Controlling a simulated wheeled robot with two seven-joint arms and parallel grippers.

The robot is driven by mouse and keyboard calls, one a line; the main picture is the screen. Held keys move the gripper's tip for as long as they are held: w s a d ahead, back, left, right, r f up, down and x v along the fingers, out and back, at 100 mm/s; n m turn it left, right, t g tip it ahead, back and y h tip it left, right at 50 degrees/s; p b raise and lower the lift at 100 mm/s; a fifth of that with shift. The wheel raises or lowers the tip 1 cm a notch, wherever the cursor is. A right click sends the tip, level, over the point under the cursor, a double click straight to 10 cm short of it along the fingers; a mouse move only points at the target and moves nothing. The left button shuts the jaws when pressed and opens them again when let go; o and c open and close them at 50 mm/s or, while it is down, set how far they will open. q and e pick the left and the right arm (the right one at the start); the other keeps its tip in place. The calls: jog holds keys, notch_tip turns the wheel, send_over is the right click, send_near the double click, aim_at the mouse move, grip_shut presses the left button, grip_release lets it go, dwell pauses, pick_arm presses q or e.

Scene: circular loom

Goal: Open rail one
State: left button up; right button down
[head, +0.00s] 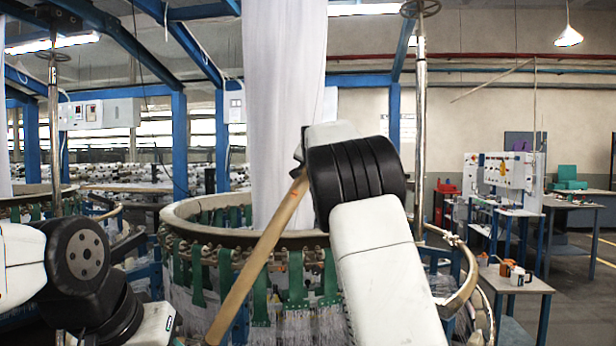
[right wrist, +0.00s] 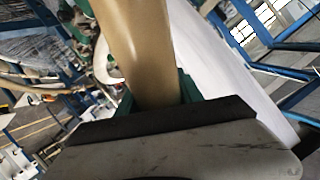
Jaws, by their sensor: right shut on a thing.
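A tan wooden rail (head: 258,258) slants across the front of the circular loom, its upper end by my right wrist and its lower end near the bottom edge of the head view. My right gripper (right wrist: 158,92) is shut on this rail; in the right wrist view the rail (right wrist: 143,45) rises between its green-edged jaws. In the head view my right arm hides these jaws. The loom's ring (head: 182,213) stands behind the rail, and a curved ring section (head: 463,292) shows to the right of my arm. My left arm is low at the left, its gripper out of view.
White fabric (head: 285,110) hangs down into the loom. Green straps (head: 224,272) and pale threads hang below the ring. Metal posts (head: 420,110) stand to either side.

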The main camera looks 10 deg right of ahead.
jog(key=shift+w+a, duration=0.1)
jog(key=shift+a, duration=0.1)
jog(key=c, duration=0.8)
grip_release()
jog(key=shift+w, duration=0.1)
jog(key=shift+o, duration=0.2)
jog(key=v, duration=0.7)
jog(key=shift+r, duration=0.1)
jog(key=shift+s, duration=0.4)
